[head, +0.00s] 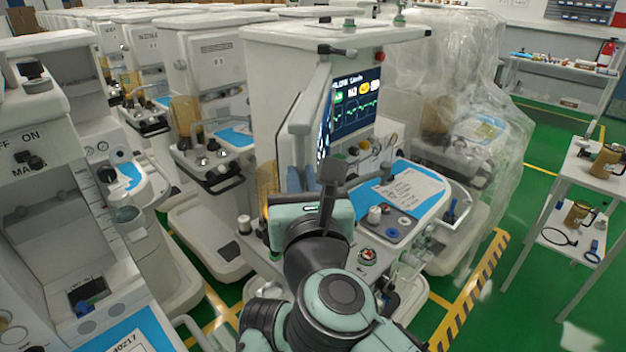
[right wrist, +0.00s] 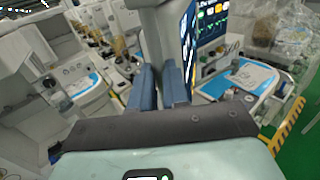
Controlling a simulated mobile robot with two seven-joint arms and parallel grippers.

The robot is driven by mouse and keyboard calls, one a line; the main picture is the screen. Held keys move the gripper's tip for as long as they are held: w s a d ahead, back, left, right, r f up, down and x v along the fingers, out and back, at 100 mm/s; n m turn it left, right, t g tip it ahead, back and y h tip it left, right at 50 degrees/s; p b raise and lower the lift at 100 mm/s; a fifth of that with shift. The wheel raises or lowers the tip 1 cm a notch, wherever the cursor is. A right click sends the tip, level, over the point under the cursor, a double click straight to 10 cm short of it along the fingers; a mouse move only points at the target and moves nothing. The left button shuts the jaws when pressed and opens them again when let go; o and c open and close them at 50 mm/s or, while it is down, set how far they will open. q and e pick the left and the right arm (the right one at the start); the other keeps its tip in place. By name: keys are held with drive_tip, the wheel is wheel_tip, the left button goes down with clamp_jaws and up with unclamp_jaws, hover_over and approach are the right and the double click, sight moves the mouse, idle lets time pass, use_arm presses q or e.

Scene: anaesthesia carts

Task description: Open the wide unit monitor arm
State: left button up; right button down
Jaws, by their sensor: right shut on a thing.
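The wide unit (head: 272,95) is a large white anaesthesia cart in the middle of the head view. Its monitor arm (head: 303,118) is a pale grey piece at the front, carrying a screen (head: 325,125) that is seen nearly edge-on. My right gripper (head: 301,178) has its blue fingers at the lower end of this piece and is shut on it. In the right wrist view the monitor arm (right wrist: 153,35) rises between the two blue fingers (right wrist: 159,86), with the lit screen (right wrist: 188,45) just to the right. The exact contact is partly hidden. My left gripper is out of view.
A second lit display (head: 357,105) is on the unit's face behind the screen. A worktop with a blue mat and paper (head: 408,190) lies right of my arm. Other carts (head: 205,60) stand close on the left. A plastic-covered cart (head: 455,80) stands behind right. Green floor (head: 480,310) is open at right.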

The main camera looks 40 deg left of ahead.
drive_tip(key=shift+r, duration=0.1)
idle(0.3)
drive_tip(key=c, duration=1.1)
unclamp_jaws()
drive_tip(key=shift+s, duration=0.1)
drive_tip(key=b+v, duration=0.2)
drive_tip(key=v, duration=1.1)
drive_tip(key=shift+s+d, duration=0.15)
drive_tip(key=shift+d, duration=0.05)
